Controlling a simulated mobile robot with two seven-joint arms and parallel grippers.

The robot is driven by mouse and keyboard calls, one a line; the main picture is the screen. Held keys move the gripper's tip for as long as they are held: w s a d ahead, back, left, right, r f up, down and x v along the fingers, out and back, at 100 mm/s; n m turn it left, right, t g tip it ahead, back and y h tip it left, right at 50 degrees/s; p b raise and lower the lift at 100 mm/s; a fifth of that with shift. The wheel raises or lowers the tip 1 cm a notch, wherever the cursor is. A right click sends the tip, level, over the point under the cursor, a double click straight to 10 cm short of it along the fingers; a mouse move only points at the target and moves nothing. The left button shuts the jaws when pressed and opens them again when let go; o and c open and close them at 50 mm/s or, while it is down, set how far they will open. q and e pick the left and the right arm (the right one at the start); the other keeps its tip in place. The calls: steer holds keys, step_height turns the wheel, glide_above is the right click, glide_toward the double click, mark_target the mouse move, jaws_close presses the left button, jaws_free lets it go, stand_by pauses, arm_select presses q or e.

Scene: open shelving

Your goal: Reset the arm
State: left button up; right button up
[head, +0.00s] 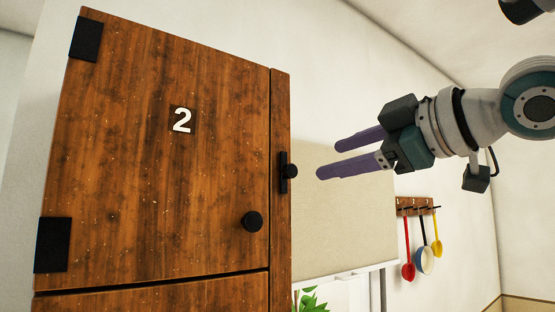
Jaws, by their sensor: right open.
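My right gripper (328,159) is in the upper right of the head view, its arm coming in from the right. Its two purple fingers point left, apart and empty. They are to the right of a wooden cabinet (150,175), with a visible gap in the picture between the fingertips and the cabinet's latch. My left gripper is not in view.
The cabinet door is shut, with a white number 2 (182,120), a round black knob (252,221) and a black latch (288,171). A rack (415,205) with hanging ladles is on the right wall. Green leaves (310,301) show below.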

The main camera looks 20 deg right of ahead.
steer(key=s+a+f+m+g+h, duration=0.1)
steer(key=s+a+f+g, duration=0.15)
steer(key=f, duration=0.55)
steer(key=s+a+f+m+g, duration=0.1)
steer(key=s+f+m, duration=0.15)
steer(key=f, duration=0.45)
steer(key=s+a+f+m+g+h, duration=0.1)
steer(key=s+a+f+g, duration=0.15)
steer(key=f, duration=0.55)
steer(key=s+d+f+m+g+h, duration=0.1)
steer(key=s+d+f+m+g, duration=0.1)
steer(key=s+f, duration=0.5)
steer(key=s+d+f+m+g+h+p, duration=0.1)
steer(key=s+f+m+g, duration=0.3)
steer(key=s+f, duration=0.4)
steer(key=s+d+h, duration=0.1)
steer(key=s, duration=0.6)
steer(key=shift+s+f+m+g+h, duration=0.3)
steer(key=shift+m, duration=0.05)
